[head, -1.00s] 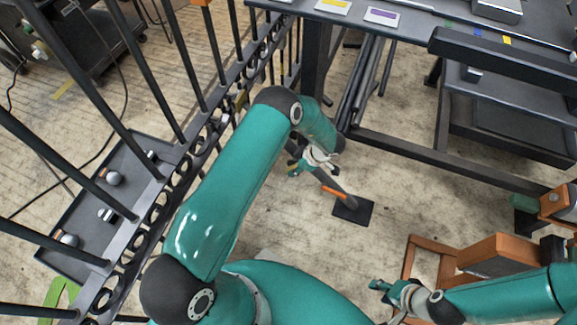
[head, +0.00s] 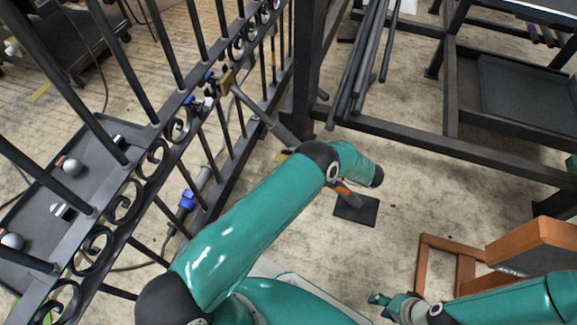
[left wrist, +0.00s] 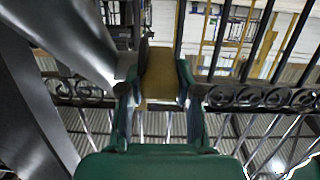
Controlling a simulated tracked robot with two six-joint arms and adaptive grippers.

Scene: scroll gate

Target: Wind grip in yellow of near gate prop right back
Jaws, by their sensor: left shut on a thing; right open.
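The near gate (head: 150,160), dark with scrolls and bars, runs diagonally across the left of the head view. A grey prop (head: 268,122) slants down from a yellowish block (head: 228,82) at the gate towards a dark floor plate (head: 355,209), near an orange band (head: 343,190). My left forearm hides the prop's middle and my left gripper in the head view. In the left wrist view my left gripper (left wrist: 157,84) is shut on a dull yellow grip (left wrist: 158,68), its teal fingers on either side. My right gripper (head: 390,303) is open, low right, away from the prop.
A dark tray (head: 45,205) with balls lies beyond the gate on the left. A dark table frame (head: 425,145) with long bars stands at the back. A wooden frame (head: 465,250) is near my right arm. Bare floor lies around the floor plate.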

